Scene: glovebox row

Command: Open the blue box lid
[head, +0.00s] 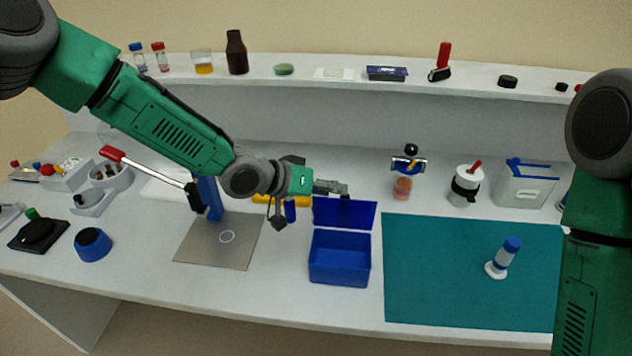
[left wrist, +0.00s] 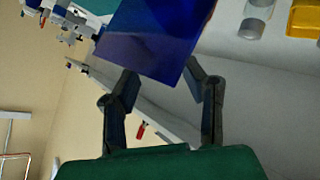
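The blue box (head: 339,262) stands on the bench left of the teal mat, and its inside shows. Its blue lid (head: 344,214) is raised and stands roughly upright along the box's back edge. My left gripper (head: 336,188) is at the lid's top edge, on its far side. In the left wrist view, the lid (left wrist: 155,38) lies across the space just beyond my left gripper's spread fingers (left wrist: 161,72). The fingers are apart and I see no grip on the lid; whether they touch it I cannot tell. My right gripper is not in view.
The teal mat (head: 440,290) lies right of the box, with a blue-and-white vial (head: 503,257) on it. A metal plate stand (head: 205,250) with a red-handled lever (head: 150,168) is to the left. A yellow item (head: 268,200) lies behind, under my left arm.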

